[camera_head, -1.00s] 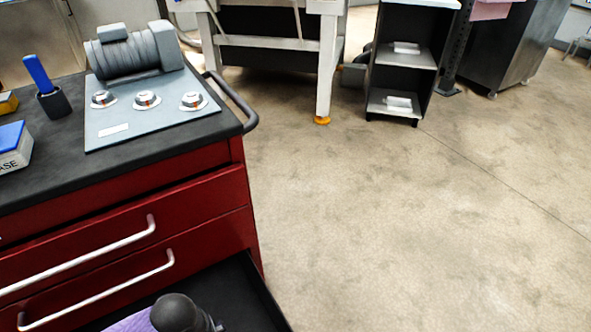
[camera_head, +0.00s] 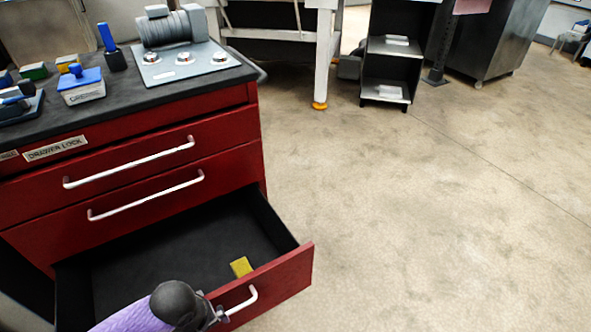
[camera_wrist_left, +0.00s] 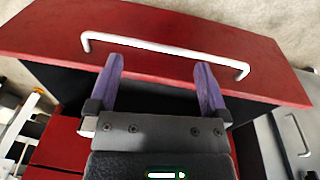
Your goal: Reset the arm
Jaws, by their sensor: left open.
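My left arm, purple with a black joint, comes in at the bottom of the head view. Its gripper (camera_head: 220,316) is beside the handle (camera_head: 240,303) of the open bottom drawer (camera_head: 292,268). In the left wrist view the gripper (camera_wrist_left: 157,75) is open, with two purple fingers spread apart and nothing between them. The drawer's red front (camera_wrist_left: 255,65) and its white handle (camera_wrist_left: 165,47) lie beyond the fingertips; I cannot tell whether they touch. My right gripper is not in view.
The red cabinet (camera_head: 225,175) stands at left, with a roller device (camera_head: 170,30), a grease box (camera_head: 82,90) and small tools on its black top. A yellow piece (camera_head: 241,267) lies in the open drawer. Bare floor (camera_head: 430,210) is clear at right.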

